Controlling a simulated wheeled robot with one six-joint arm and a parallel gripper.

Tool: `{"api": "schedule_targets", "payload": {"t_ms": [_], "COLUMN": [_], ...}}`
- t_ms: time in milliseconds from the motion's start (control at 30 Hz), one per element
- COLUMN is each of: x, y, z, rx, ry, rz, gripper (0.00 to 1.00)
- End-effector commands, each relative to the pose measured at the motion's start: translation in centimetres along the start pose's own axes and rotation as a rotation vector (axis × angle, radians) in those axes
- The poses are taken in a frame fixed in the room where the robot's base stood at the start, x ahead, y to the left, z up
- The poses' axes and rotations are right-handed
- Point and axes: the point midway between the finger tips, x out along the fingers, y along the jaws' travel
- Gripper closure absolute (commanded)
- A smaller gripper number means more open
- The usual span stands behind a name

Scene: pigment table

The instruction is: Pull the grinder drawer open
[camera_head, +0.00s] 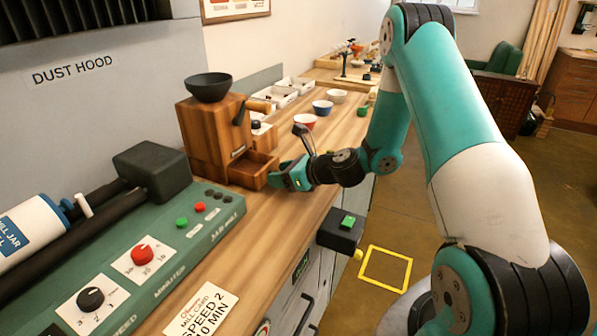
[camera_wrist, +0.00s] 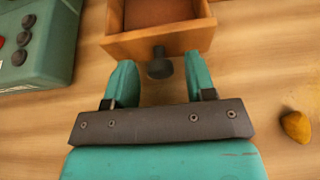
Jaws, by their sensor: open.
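The wooden grinder (camera_head: 208,130) stands on the table with a dark bowl on top and a crank at its side. Its drawer (camera_head: 246,172) sticks out at the front. In the wrist view the drawer (camera_wrist: 158,44) shows its open top and a brown inside floor. Its dark round knob (camera_wrist: 160,66) is on the front panel. My gripper (camera_head: 277,178) is in front of the drawer. In the wrist view my gripper (camera_wrist: 160,82) is open, with one teal finger on each side of the knob and visible gaps to it.
A green control panel (camera_head: 195,222) lies left of the drawer, also at the upper left of the wrist view. Several small bowls (camera_head: 322,107) stand farther back. A yellow-brown lump (camera_wrist: 296,126) lies at the right in the wrist view. A dark box with a green button (camera_head: 342,230) is at the table's edge.

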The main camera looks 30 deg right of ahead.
Motion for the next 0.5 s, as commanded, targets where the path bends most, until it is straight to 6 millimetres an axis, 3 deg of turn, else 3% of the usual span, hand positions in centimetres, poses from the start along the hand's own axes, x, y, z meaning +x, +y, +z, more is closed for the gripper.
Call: {"api": "schedule_targets", "payload": {"t_ms": [167, 500], "x": [-2.8, -11.5], "y": [-0.1, -0.1], "z": [-0.1, -0.1], "rx": [0.003, 0.003], "ry": [0.0, -0.001], "rz": [-0.006, -0.008], "gripper": [0.5, 0.5]}}
